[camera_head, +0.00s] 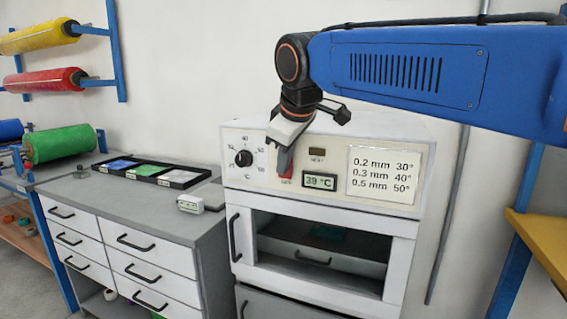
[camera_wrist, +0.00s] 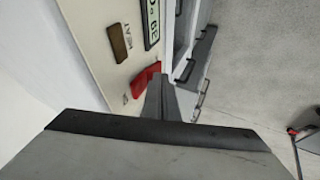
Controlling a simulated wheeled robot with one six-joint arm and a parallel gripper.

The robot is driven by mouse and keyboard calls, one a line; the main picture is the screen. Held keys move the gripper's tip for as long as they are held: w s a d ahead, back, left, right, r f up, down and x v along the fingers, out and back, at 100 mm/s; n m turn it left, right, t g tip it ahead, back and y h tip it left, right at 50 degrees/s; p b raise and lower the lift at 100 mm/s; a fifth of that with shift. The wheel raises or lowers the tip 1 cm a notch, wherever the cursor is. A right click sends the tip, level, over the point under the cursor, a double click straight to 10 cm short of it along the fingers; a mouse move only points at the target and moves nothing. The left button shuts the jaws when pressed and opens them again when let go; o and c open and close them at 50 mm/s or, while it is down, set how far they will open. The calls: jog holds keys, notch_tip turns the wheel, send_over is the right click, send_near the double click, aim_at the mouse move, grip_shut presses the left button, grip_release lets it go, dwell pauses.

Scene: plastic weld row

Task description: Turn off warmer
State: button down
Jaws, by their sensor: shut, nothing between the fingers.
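The warmer (camera_head: 235,210) is a white cabinet with a dark windowed door and a control panel on top. Its panel has a dial (camera_head: 243,158), a display reading 39 °C (camera_head: 320,182), a brown HEAT lamp (camera_head: 317,152) that looks unlit, and a red switch (camera_head: 285,170). My gripper (camera_head: 289,158) is shut and empty, its tip pointing down at the red switch and partly covering it. In the wrist view the red switch (camera_wrist: 146,79) sits right beside my fingertips (camera_wrist: 156,85); I cannot tell whether they touch.
A label with thicknesses and temperatures (camera_head: 385,174) is on the panel's right. A grey drawer cabinet (camera_head: 140,210) stands left, holding a black tray of coloured sheets (camera_head: 148,171) and a small white device (camera_head: 190,203). A yellow shelf (camera_head: 540,240) is at the right.

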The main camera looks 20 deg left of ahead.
jog(key=shift+w+f+t, duration=0.15)
jog(key=shift+t, duration=0.25)
jog(key=shift+r, duration=0.8)
